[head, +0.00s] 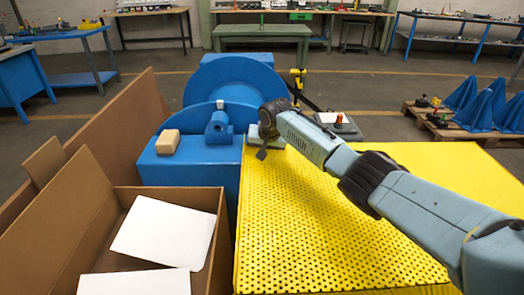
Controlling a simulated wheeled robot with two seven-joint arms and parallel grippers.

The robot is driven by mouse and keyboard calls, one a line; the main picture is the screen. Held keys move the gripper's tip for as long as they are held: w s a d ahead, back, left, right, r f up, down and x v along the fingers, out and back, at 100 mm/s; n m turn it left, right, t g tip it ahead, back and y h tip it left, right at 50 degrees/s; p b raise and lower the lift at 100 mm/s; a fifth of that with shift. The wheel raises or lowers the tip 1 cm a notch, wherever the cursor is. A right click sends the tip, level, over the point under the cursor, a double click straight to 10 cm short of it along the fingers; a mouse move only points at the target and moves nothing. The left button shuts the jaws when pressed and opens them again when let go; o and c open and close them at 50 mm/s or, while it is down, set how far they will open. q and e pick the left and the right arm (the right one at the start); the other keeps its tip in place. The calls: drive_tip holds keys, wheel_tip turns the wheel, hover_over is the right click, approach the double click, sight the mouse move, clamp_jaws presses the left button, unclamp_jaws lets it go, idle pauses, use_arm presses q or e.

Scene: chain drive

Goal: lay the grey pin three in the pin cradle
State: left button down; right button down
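My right arm reaches in from the right over the yellow perforated table. Its gripper (262,150) is at the table's far left corner, beside the blue machine (202,172). A small dark grey piece shows at its tip. I cannot tell whether this is a finger or something held, nor whether the gripper is open or shut. My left gripper is not in view. I cannot pick out grey pin three or the pin cradle for certain. A small pale grey piece (220,104) stands at the machine's blue disc, above a short blue tube-shaped part (218,128).
A tan block (168,142) rests on the machine, before a large blue wheel (237,78). An open cardboard box (208,200) with white sheets stands at the lower left. The yellow table (310,235) is bare in front.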

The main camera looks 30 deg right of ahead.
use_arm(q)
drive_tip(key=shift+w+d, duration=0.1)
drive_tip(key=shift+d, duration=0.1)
use_arm(e)
drive_tip(key=shift+r, duration=0.1)
drive_tip(key=shift+f, duration=0.2)
drive_tip(key=c, duration=1.2)
unclamp_jaws()
drive_tip(key=shift+o, duration=0.5)
drive_tip(key=shift+s+f, duration=0.1)
drive_tip(key=shift+f, duration=0.05)
drive_tip(key=shift+s+r+p, duration=0.2)
drive_tip(key=shift+r+p, duration=0.1)
drive_tip(key=shift+r, duration=0.35)
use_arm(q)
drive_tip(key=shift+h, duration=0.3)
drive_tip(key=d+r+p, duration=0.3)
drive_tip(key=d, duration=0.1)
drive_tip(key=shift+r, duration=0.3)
use_arm(e)
drive_tip(key=v, duration=1.2)
drive_tip(key=shift+r, duration=0.15)
